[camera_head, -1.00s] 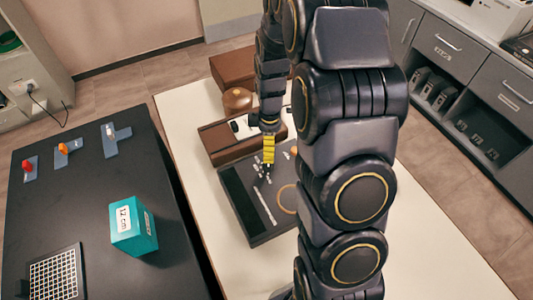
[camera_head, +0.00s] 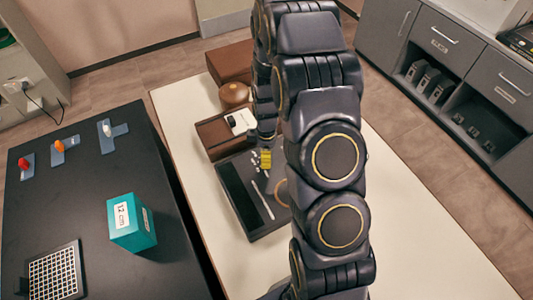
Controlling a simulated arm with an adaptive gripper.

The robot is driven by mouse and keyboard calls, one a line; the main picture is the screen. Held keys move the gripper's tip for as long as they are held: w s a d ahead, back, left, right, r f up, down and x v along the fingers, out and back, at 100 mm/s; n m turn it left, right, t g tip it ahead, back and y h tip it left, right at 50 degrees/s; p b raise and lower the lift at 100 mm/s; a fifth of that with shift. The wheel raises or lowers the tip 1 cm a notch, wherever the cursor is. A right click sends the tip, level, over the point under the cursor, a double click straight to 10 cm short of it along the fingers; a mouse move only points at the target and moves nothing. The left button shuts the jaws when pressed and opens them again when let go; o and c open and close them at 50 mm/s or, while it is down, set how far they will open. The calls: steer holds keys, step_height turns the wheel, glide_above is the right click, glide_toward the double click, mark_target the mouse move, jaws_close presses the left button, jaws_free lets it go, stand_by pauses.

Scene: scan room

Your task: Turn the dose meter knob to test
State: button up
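A brown box (camera_head: 215,139) on the cream table carries a pale panel (camera_head: 243,121) with a small dark knob (camera_head: 232,121). It looks like the dose meter, but its markings are too small to read, so I cannot tell the knob's setting. My gripper (camera_head: 265,160), with yellow at its tip, points down just right of and nearer than this box, over the upper edge of a dark tray. It appears apart from the knob. My arm hides part of the gripper and the box's right side, and the fingers are too small to tell open from shut.
The dark tray (camera_head: 236,198) holds small white pieces, a pale stick (camera_head: 263,201) and a tan ring. A rounded brown object (camera_head: 234,95) and another brown box (camera_head: 229,62) stand behind. A black table with a teal box (camera_head: 132,224) is at left. Grey cabinets line the right.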

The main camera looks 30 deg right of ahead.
steer(key=shift+c, duration=0.4)
steer(key=shift+m, duration=0.3)
steer(key=m, duration=0.4)
steer(key=shift+m, duration=0.3)
steer(key=m, duration=1.1)
steer(key=shift+m, duration=0.4)
steer(key=m, duration=0.5)
steer(key=shift+a+m, duration=0.1)
steer(key=shift+m, duration=0.2)
